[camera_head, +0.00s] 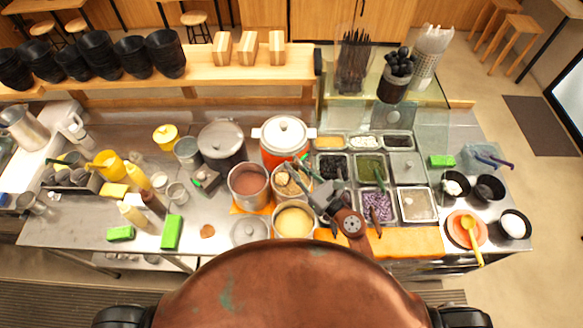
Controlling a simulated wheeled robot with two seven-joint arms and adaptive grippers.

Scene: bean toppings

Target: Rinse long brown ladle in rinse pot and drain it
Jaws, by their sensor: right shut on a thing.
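My right gripper (318,194) is over the right side of the group of pots and is shut on what seems to be the long brown ladle. The ladle is small and mostly hidden by the gripper, so I cannot tell whether its bowl is in a pot. Beneath and beside the gripper are a pot with pale yellow liquid (294,222) and a pot with lumpy tan contents (287,182). A wider pot with reddish-brown contents (249,181) stands to their left. I cannot tell which one is the rinse pot. My left gripper is not in view.
A white lidded cooker (284,133) and a grey lidded pot (222,140) stand behind the pots. Topping trays (418,204) lie to the right. Black bowls (514,224) stand at the far right.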

